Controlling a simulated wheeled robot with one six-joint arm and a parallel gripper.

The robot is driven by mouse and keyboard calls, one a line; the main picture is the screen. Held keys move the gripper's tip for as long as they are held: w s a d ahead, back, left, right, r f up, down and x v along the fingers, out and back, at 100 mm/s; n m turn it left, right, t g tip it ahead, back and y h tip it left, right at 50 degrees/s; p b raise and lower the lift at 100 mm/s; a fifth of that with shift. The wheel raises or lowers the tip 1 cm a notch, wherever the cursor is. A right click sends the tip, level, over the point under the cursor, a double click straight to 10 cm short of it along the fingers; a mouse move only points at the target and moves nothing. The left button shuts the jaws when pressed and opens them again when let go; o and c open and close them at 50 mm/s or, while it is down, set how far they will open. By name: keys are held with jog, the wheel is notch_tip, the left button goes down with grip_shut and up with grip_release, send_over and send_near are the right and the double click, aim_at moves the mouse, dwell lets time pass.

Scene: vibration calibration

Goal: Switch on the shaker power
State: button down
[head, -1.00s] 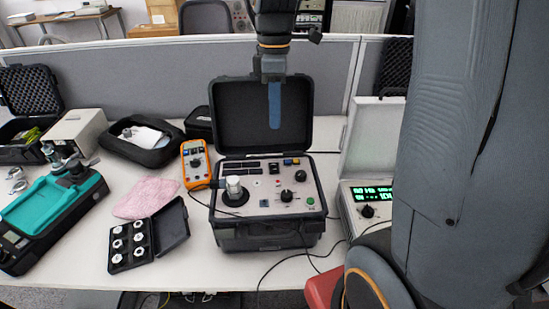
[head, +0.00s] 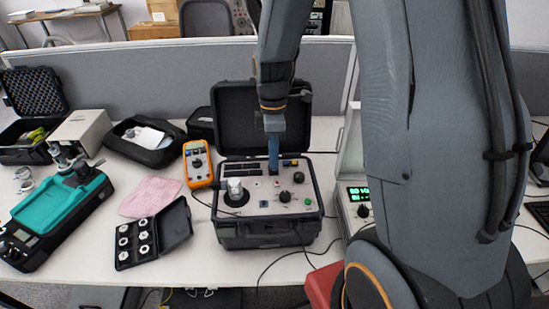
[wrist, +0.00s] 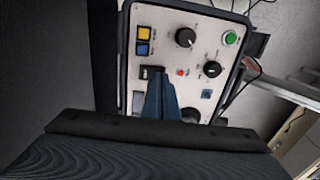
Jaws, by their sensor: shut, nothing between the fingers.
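The shaker unit (head: 265,235) is an open black case with a light grey control panel (wrist: 205,72), in the middle of the table. My gripper (head: 274,172) is shut and empty, pointing down over the back part of the panel. In the wrist view its blue-grey fingertips (wrist: 158,76) are beside a black rocker switch (wrist: 150,72), partly covering it. Whether they touch is unclear. A red light (wrist: 180,72) is right of the fingertips. Yellow (wrist: 144,33) and blue (wrist: 142,49) buttons, black knobs (wrist: 185,38) and a green button (wrist: 231,38) also show.
The open case lid (head: 232,125) stands just behind my gripper. An orange multimeter (head: 198,163) is left of the case. A case of white fittings (head: 136,243) lies front left. A device with a green display (head: 358,193) stands right, partly hidden by my arm.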

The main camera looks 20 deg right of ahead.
jog(key=shift+s+f, duration=0.1)
jog(key=shift+f, duration=0.45)
